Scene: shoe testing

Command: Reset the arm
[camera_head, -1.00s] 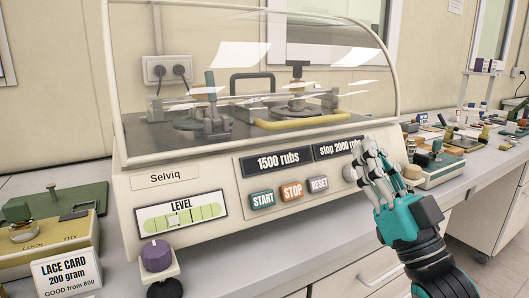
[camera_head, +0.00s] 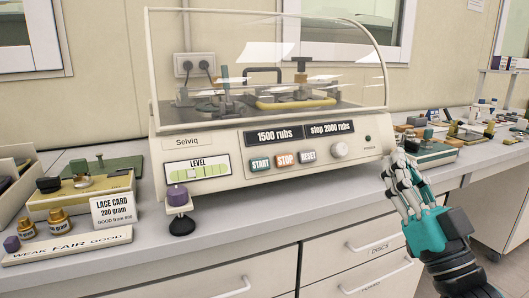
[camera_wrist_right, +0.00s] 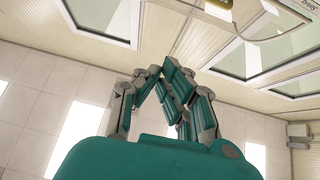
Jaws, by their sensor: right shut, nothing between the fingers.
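My right arm with its teal and grey gripper (camera_head: 403,168) comes in from the lower right in the head view. Its fingers point up, in front of the right end of the rub-testing machine (camera_head: 240,190), apart from its buttons. The fingers are drawn together and hold nothing. In the right wrist view the same gripper (camera_wrist_right: 175,70) points up toward the ceiling and windows, with its fingers closed together. My left gripper is not in view.
The machine carries START (camera_head: 260,165), STOP and RESET buttons, a white knob (camera_head: 340,150) and a clear cover (camera_head: 270,60). A lace card (camera_head: 114,208) and weights stand at the left. Small devices (camera_head: 428,153) crowd the bench's right side.

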